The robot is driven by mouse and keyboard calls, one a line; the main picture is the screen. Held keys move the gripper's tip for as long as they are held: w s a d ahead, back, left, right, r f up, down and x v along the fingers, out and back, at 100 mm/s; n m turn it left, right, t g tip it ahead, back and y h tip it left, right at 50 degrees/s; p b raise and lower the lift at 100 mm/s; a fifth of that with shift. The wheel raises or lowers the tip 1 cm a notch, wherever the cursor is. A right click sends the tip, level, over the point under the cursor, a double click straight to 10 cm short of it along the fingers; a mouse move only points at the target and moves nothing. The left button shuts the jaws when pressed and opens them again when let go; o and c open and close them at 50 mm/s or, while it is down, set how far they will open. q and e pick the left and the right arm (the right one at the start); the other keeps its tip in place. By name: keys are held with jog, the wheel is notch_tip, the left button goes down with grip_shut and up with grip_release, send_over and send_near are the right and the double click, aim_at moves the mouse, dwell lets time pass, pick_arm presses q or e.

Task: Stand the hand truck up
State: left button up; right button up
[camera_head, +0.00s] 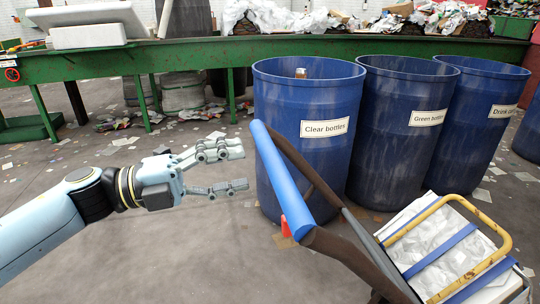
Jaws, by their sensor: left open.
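The hand truck (358,252) leans at a slant in the lower right, with a blue grip tube (283,185) at its upper left end and dark rails. A white load with blue straps (437,247) and a yellow tubular frame (478,203) show at its lower right; the lower part is cut off by the picture edge. My left gripper (245,168) is open and empty, its fingers pointing right, just left of the blue tube in the picture. Whether it touches the tube I cannot tell. My right gripper is not in view.
Blue barrels labelled "Clear bottles" (312,165), "Green bottles" (385,165) and "Drink" (478,140) stand behind the hand truck. A green sorting belt (200,55) with litter runs across the back. The floor at left is open, with scattered scraps.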

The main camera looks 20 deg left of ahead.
aim_at(272, 161)
pick_arm(q)
jog(key=x, duration=0.6)
jog(key=shift+p, duration=0.35)
jog(key=shift+w+d, duration=0.2)
jog(key=shift+d, duration=0.1)
jog(key=shift+c, duration=0.4)
grip_shut()
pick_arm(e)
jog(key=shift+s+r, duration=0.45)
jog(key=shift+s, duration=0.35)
